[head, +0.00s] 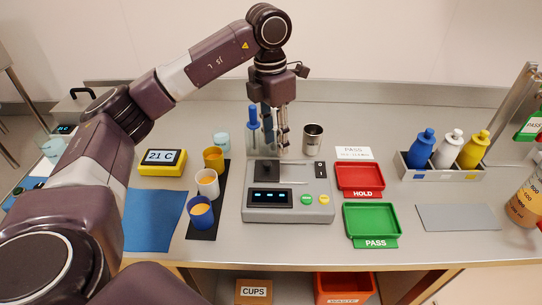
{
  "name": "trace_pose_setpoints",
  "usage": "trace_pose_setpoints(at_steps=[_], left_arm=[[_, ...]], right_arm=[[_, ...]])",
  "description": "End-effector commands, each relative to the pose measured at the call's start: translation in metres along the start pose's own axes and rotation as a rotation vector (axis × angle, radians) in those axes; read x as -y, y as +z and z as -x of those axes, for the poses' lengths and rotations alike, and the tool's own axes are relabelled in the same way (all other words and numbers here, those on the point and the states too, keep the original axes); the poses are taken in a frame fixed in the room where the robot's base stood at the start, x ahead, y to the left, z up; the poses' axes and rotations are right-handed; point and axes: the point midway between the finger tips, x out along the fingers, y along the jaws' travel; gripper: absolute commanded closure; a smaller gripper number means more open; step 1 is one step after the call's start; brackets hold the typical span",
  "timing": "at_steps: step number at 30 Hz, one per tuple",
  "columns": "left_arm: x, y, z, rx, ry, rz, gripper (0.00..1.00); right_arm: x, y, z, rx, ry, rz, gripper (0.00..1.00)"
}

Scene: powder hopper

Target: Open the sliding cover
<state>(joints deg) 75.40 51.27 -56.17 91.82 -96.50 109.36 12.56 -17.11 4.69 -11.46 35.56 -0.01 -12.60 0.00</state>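A grey bench instrument (288,207) with a dark display, a green button and a yellow button stands mid-bench. On its top is a dark square plate with a small raised knob, which looks like the sliding cover (267,172); it lies on the left part of the top. My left gripper (276,148) points down just behind and above the cover. Its two fingers stand apart with a gap between them, and nothing shows in the gap. I see no contact with the knob. My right gripper is out of view.
A blue-handled tool (253,118) in a stand is close beside my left gripper, and a metal cup (313,138) stands right of it. A red tray (360,179) and a green tray (371,220) lie to the right. Several cups stand on a black mat (206,234) to the left.

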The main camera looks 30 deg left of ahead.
Motion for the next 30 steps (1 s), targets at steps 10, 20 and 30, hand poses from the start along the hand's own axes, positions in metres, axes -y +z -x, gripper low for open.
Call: trace_pose_setpoints(at_steps=[10, 20, 30], left_arm=[[-0.021, -0.017, -0.02, -0.048, 0.054, 0.036, 0.66], [-0.023, -0.017, -0.064, -0.044, 0.054, 0.034, 0.66], [-0.023, -0.017, -0.069, -0.041, 0.053, 0.034, 0.66]], right_arm=[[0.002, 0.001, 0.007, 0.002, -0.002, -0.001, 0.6], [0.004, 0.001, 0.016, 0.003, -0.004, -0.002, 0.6], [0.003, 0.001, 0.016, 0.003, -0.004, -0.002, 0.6]])
